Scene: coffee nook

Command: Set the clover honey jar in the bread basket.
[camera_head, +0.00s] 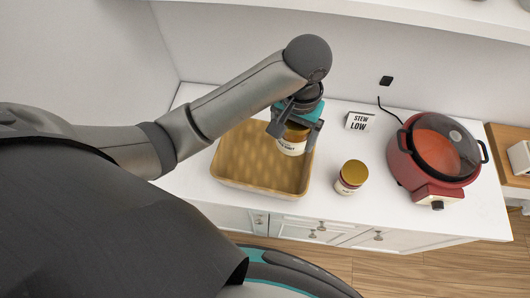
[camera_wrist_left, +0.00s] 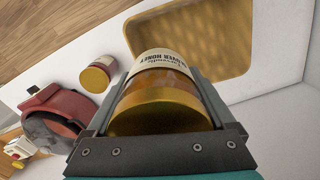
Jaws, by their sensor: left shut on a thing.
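The clover honey jar (camera_head: 292,143) has a gold lid and a pale label. My left gripper (camera_head: 296,131) is shut on it and holds it upright at the right part of the bread basket (camera_head: 232,186). In the left wrist view the jar (camera_wrist_left: 163,90) sits between the two fingers (camera_wrist_left: 160,95), its label partly reading "clover honey". The basket is a shallow tan tray with a patterned floor, and it also shows in the left wrist view (camera_wrist_left: 215,35). I cannot tell whether the jar touches the basket floor. My right gripper is not in view.
A second gold-lidded jar (camera_head: 351,177) stands on the white counter (camera_head: 330,205), right of the basket. A red slow cooker (camera_head: 432,150) stands farther right. A small sign reading "STEW LOW" (camera_head: 359,121) stands behind. The left part of the basket is empty.

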